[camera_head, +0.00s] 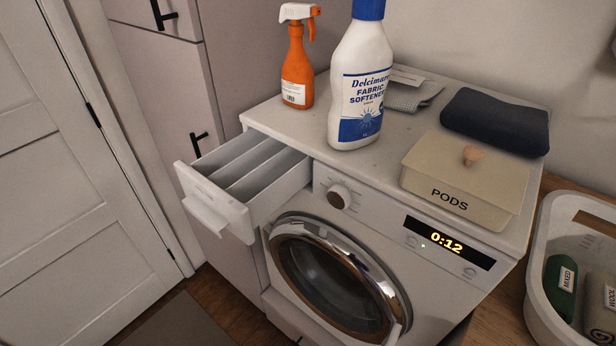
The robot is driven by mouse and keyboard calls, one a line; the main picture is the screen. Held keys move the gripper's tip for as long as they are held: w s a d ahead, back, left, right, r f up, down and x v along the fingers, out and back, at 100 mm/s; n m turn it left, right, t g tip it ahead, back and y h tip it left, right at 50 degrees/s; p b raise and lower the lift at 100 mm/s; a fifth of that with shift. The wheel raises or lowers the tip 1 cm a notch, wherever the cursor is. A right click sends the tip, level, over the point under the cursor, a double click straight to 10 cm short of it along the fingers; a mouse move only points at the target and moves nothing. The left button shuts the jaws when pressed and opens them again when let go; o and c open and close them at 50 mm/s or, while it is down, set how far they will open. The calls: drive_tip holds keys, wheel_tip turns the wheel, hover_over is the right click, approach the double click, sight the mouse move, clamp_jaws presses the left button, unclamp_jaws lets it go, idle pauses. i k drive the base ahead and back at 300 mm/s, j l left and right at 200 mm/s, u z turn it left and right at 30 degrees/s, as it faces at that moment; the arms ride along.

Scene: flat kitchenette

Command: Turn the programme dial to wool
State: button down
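The programme dial (339,196) is a round knob with a silvery rim on the front panel of the white washing machine (385,225). It sits just right of the open detergent drawer. Small marks surround the dial, too small to read, so I cannot tell which programme it points to. The display (449,243) right of the dial reads 0:12, with a small green light beside it. The round door (336,279) below looks shut. My gripper is not in view.
The detergent drawer (221,210) sticks out left of the dial. On top stand a softener bottle (360,85), an orange spray bottle (297,70), a PODS box (455,185), a grey cloth (412,95) and a dark folded cloth (495,118).

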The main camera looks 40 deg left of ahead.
sight(340, 198)
drive_tip(key=u, duration=1.05)
drive_tip(key=l+u, duration=0.85)
drive_tip(key=k+j, duration=0.05)
drive_tip(key=j, duration=0.05)
